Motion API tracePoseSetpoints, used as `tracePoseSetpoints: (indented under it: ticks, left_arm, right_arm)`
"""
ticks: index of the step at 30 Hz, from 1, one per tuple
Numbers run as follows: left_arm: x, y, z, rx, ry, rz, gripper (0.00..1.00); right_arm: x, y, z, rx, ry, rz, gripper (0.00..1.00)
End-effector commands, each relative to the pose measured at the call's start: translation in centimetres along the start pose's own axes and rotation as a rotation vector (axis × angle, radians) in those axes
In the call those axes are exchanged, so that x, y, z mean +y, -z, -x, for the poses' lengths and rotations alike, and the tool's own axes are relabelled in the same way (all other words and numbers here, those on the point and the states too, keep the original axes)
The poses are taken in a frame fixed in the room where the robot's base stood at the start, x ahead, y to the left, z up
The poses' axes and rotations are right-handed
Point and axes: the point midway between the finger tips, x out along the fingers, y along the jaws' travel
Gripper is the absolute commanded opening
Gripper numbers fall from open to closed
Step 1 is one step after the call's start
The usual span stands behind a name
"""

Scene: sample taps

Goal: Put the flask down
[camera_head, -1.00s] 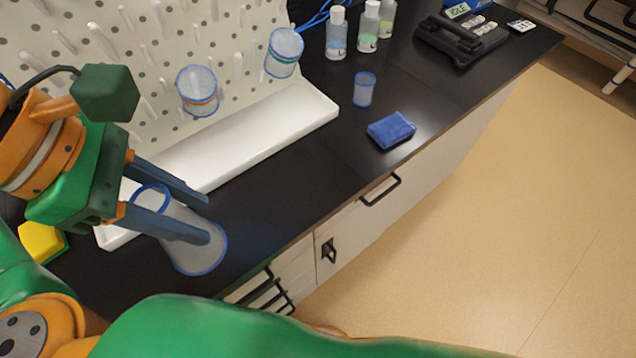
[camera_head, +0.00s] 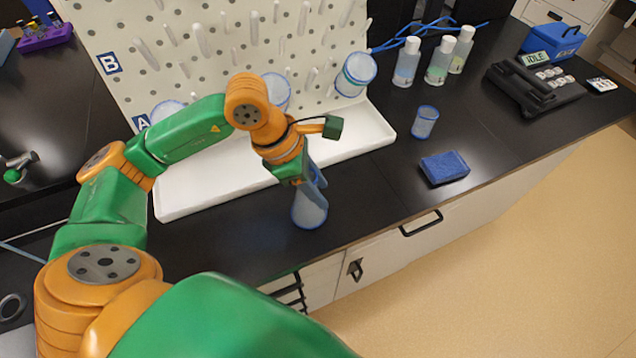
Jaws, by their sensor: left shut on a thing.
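The flask (camera_head: 309,211) is a clear greyish cone with a blue rim. It is upright, or nearly so, over the black counter (camera_head: 370,205), in front of the white drip tray. My left gripper (camera_head: 314,187) is shut on the flask's upper part from above. The fingers and wrist hide its neck. Its base is at or very close to the counter top; I cannot tell whether it touches. My right gripper is not in view.
The white tray (camera_head: 190,198) and pegboard (camera_head: 200,62) with hung glassware stand behind. A blue sponge (camera_head: 444,167), a small beaker (camera_head: 425,122) and several bottles (camera_head: 439,60) are to the right. Counter between flask and sponge is clear.

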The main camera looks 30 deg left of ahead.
Motion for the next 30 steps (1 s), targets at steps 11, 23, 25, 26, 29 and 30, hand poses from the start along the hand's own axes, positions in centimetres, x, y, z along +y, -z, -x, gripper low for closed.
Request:
tracePoseSetpoints:
  ticks: [11, 23, 25, 26, 29, 30]
  left_arm:
    - [0.0, 0.1, -0.2, 0.000, -0.001, 0.001, 0.54]
    - [0.0, -0.1, 0.3, 0.000, -0.001, 0.001, 0.71]
    - [0.1, -0.1, 0.8, -0.002, -0.004, 0.002, 0.71]
    - [0.2, -0.1, 1.4, -0.002, -0.006, 0.002, 0.71]
    - [0.1, -0.1, 3.8, -0.003, -0.008, 0.001, 0.71]
    - [0.2, -0.1, 4.9, -0.002, -0.008, 0.002, 0.71]
  right_arm:
    - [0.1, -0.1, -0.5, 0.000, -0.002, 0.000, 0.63]
    - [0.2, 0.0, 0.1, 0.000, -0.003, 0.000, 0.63]
    - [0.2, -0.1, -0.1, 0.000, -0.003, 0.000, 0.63]
    - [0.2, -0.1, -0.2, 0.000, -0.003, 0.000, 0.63]
    - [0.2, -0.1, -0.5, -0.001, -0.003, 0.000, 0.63]
    - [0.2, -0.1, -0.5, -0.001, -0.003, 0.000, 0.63]
